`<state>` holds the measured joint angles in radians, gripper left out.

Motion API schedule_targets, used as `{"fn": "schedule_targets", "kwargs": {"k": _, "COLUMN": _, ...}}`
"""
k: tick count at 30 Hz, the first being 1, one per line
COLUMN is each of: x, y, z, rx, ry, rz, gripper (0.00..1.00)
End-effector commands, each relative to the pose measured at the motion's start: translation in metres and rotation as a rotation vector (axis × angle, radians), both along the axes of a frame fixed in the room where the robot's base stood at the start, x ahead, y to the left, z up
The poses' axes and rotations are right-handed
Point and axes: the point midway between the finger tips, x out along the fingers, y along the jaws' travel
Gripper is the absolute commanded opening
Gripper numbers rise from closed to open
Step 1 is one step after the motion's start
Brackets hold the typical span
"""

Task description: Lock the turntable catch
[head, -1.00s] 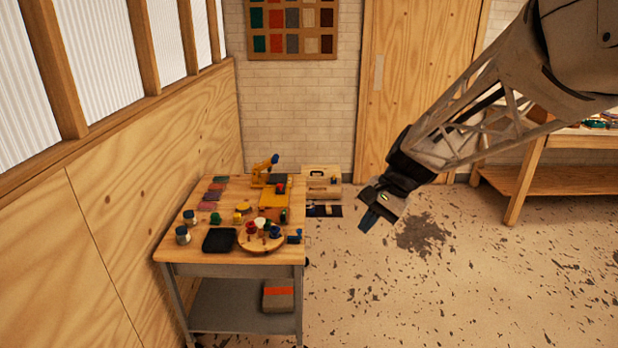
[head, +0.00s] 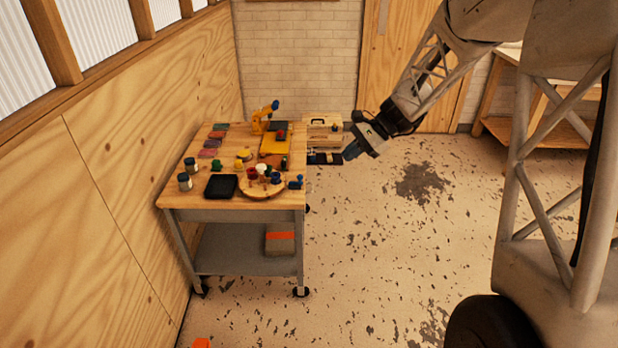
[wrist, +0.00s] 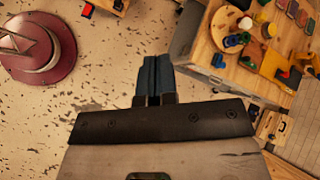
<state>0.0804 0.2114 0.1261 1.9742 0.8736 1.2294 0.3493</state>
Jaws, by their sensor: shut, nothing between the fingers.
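The turntable (head: 262,193) is a round wooden disc at the front right corner of the work table. Several small red, green, white and blue pieces stand on it. A small blue piece (head: 296,182), which looks like the catch, sits at its right, by the table edge. Whether it is locked is too small to tell. In the wrist view the blue piece (wrist: 218,61) shows right of the fingers. My gripper (head: 350,153) is shut and empty, held in the air right of the table and apart from everything. Its fingers also show in the wrist view (wrist: 152,62).
The wheeled table (head: 230,204) also bears a black tray (head: 221,187), jars (head: 184,182), a yellow stand (head: 258,121) and coloured swatches. A wooden box (head: 323,124) stands behind my gripper. A red round object (wrist: 38,45) is on the floor. Floor right of the table is open.

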Motion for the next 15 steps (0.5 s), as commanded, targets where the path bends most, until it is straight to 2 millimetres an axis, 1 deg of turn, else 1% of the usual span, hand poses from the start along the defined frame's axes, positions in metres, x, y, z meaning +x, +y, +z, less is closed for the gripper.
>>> {"fn": "schedule_targets", "kwargs": {"k": 1, "x": 0.008, "y": 0.000, "z": -0.007, "rx": 0.013, "ry": 0.015, "rz": -0.011, "gripper": 0.00}}
{"fn": "schedule_targets", "kwargs": {"k": 3, "x": 0.019, "y": 0.000, "z": -0.013, "rx": 0.034, "ry": 0.032, "rz": -0.030, "gripper": 0.00}}
{"fn": "schedule_targets", "kwargs": {"k": 15, "x": 0.078, "y": 0.001, "z": -0.056, "rx": 0.150, "ry": 0.133, "rz": -0.136, "gripper": 0.00}}
